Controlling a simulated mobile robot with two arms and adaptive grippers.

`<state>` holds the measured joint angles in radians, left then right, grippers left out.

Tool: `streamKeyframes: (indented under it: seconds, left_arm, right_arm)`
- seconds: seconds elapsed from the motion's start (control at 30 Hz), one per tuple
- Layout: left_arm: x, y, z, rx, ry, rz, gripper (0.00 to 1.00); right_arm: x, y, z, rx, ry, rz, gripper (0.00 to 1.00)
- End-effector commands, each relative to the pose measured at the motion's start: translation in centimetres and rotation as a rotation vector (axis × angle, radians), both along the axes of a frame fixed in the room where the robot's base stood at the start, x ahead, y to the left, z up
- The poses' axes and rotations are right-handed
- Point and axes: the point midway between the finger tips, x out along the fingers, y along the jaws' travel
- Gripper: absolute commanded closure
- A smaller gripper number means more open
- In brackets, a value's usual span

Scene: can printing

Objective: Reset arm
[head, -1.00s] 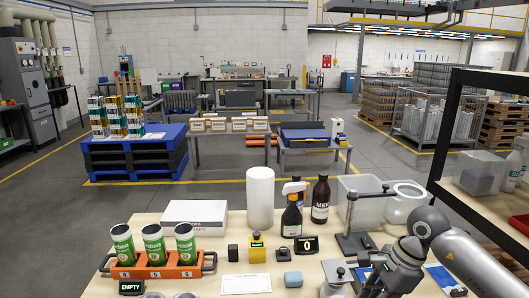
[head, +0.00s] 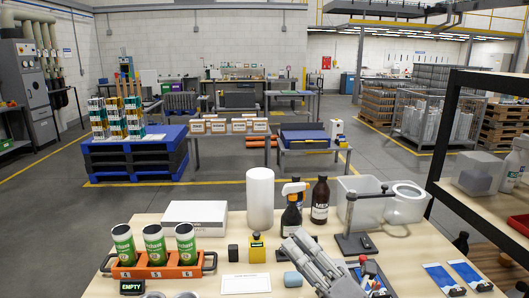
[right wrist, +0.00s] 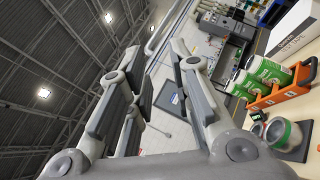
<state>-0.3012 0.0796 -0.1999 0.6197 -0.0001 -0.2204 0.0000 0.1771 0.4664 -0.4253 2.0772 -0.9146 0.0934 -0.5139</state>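My right gripper (head: 294,244) shows low in the head view, right of centre. Its grey fingers point up and to the left and overlap the near part of the worktable (head: 230,252). In the right wrist view the fingers of the right gripper (right wrist: 157,55) stand apart with nothing between them, and the ceiling and floor show beyond. My left gripper is not in view. Three green and white cans (head: 154,243) stand in an orange rack (head: 170,273) on the left of the table. The cans (right wrist: 265,72) and rack (right wrist: 283,91) also show at the right of the wrist view.
A white cylinder (head: 260,199), a spray bottle (head: 292,212) and a dark bottle (head: 320,200) stand behind the gripper. A stand with a lever (head: 355,244) and a clear bin (head: 365,198) are to its right. A black-framed shelf (head: 450,190) borders the right side.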

Motion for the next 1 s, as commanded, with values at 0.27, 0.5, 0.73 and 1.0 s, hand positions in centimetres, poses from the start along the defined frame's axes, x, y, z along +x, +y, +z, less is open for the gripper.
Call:
streamKeyframes:
  seconds: [0.27,0.5,0.73,1.0]
  left_arm:
    - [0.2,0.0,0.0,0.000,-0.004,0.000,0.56]
    - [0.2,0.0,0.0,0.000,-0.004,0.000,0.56]
    - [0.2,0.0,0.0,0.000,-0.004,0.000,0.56]
    - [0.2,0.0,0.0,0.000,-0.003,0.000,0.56]
  right_arm:
    - [0.9,-9.2,-7.6,0.579,0.553,-0.306,0.79]
    - [-4.6,-14.5,-19.5,0.997,1.062,-0.608,0.79]
    - [-14.6,-15.3,-28.6,1.267,1.495,-0.899,0.79]
    - [-25.2,-13.9,-32.8,1.410,1.843,-1.168,0.79]
